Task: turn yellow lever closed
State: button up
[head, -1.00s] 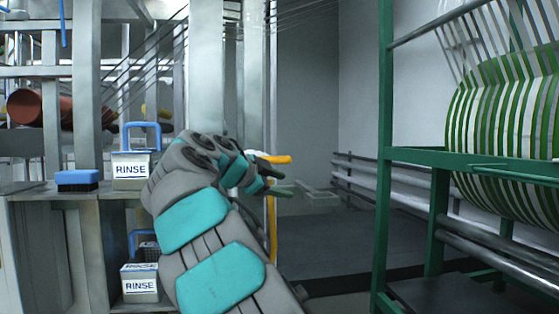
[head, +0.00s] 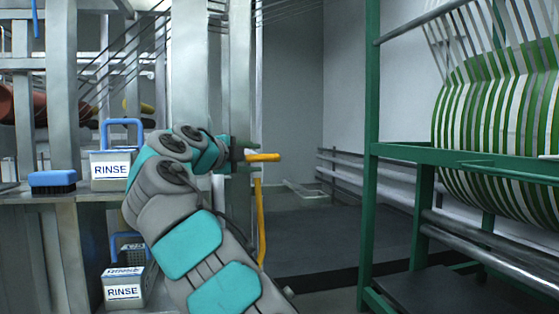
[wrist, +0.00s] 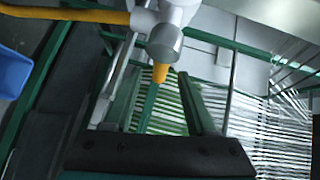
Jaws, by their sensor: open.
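The yellow lever (head: 263,157) sticks out to the right, level, beside a grey metal post in the head view. In the wrist view the yellow lever (wrist: 160,73) shows as a short tip below a grey valve body (wrist: 165,43). My gripper (head: 246,157) is at the lever's near end, with one finger above and one below it in the head view. In the wrist view my gripper (wrist: 160,88) has its green fingers spread, and the lever tip appears between the fingertips. I cannot tell whether the fingers touch it.
A yellow hose (head: 260,220) hangs below the lever. A blue-handled RINSE container (head: 111,172) and a blue brush (head: 52,181) stand on the left bench; another RINSE container (head: 123,288) is lower. A green rack (head: 372,150) with striped webbing (head: 500,120) stands right. Floor between is clear.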

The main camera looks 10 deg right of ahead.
aim_at(267, 158)
jog(key=p+x, duration=0.2)
jog(key=x, duration=0.4)
jog(key=shift+w+d, duration=0.2)
jog(key=shift+w, duration=0.1)
jog(key=shift+w+d+f, duration=0.15)
jog(key=shift+w+d, duration=0.2)
jog(key=shift+d, duration=0.05)
grip_shut()
jog(key=shift+f, duration=0.1)
dwell(0.8)
